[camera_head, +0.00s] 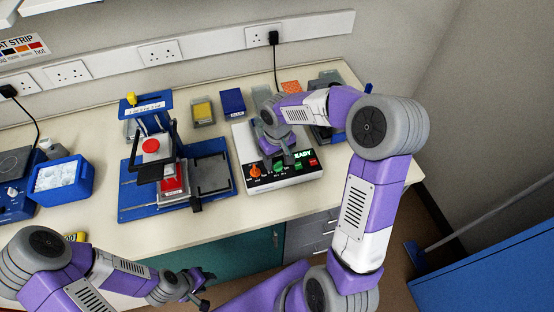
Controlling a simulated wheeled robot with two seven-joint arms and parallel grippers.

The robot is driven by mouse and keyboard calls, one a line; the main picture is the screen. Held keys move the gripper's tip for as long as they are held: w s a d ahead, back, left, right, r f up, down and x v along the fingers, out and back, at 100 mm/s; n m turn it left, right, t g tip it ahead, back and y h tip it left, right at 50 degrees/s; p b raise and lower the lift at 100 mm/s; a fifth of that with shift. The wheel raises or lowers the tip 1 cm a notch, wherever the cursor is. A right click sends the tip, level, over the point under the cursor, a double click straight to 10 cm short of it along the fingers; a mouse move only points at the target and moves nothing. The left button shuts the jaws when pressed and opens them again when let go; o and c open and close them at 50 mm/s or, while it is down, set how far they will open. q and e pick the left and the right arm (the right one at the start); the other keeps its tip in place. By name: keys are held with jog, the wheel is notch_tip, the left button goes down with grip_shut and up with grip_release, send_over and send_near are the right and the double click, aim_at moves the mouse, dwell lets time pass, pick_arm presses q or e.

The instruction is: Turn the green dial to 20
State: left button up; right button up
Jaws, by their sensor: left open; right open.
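The green dial (279,167) is on the sloped black front panel of a white instrument (245,150), between an orange dial (256,171) and a red control (312,162). Its pointer and scale numbers are too small to read. A lit green display above reads "READY", its left end partly hidden. My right gripper (284,158) is open, pointing down over the instrument just above the green dial. I cannot tell whether its fingers touch the dial. My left gripper (203,298) is open and empty, low in front of the bench, away from the instrument.
A blue box (62,180) of pale contents is at far left. Coloured boxes, including a yellow-topped one (202,112), line the back. Bare worktop (190,225) lies in front.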

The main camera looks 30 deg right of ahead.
jog(key=shift+s+f, duration=0.1)
jog(key=shift+f, duration=0.2)
jog(key=c, duration=1)
jog(key=shift+c, duration=0.2)
